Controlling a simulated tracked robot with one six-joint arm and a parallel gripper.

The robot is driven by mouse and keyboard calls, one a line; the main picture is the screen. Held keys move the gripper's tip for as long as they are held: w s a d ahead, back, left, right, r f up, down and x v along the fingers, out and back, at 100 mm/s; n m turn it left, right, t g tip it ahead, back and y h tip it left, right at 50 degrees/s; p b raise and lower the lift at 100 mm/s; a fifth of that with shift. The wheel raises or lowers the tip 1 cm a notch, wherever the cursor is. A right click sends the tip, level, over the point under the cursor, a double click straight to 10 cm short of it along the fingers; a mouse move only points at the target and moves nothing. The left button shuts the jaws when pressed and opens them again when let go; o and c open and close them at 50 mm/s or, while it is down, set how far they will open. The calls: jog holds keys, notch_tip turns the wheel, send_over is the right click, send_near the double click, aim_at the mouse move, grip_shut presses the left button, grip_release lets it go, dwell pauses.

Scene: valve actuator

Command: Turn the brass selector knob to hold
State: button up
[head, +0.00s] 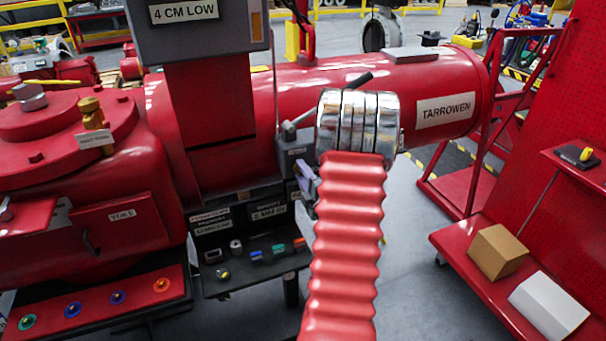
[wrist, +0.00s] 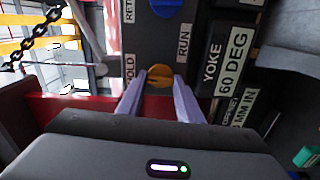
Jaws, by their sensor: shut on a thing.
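The brass selector knob (wrist: 159,76) is on a dark panel in the upper middle of the wrist view. My gripper (wrist: 160,82) is shut on it, with one pale finger on each side. A HOLD label (wrist: 130,78) is left of the knob and a RUN label (wrist: 184,43) is up and to its right. I cannot tell clearly which label the knob points to. In the head view my gripper (head: 305,182) is at the side of the grey control box, partly behind my arm, and the knob is hidden.
A blue knob (wrist: 166,7) is just above the brass one in the wrist view. A low shelf (head: 262,282) with small coloured parts is below. The red valve body (head: 115,225) fills the left.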

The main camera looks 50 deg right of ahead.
jog(key=shift+a+f, duration=0.1)
jog(key=shift+f, duration=0.05)
dwell(0.3)
jog(key=o, duration=1.1)
jog(key=v, duration=1.3)
jog(key=shift+s+a, duration=0.1)
jog(key=shift+s, duration=0.25)
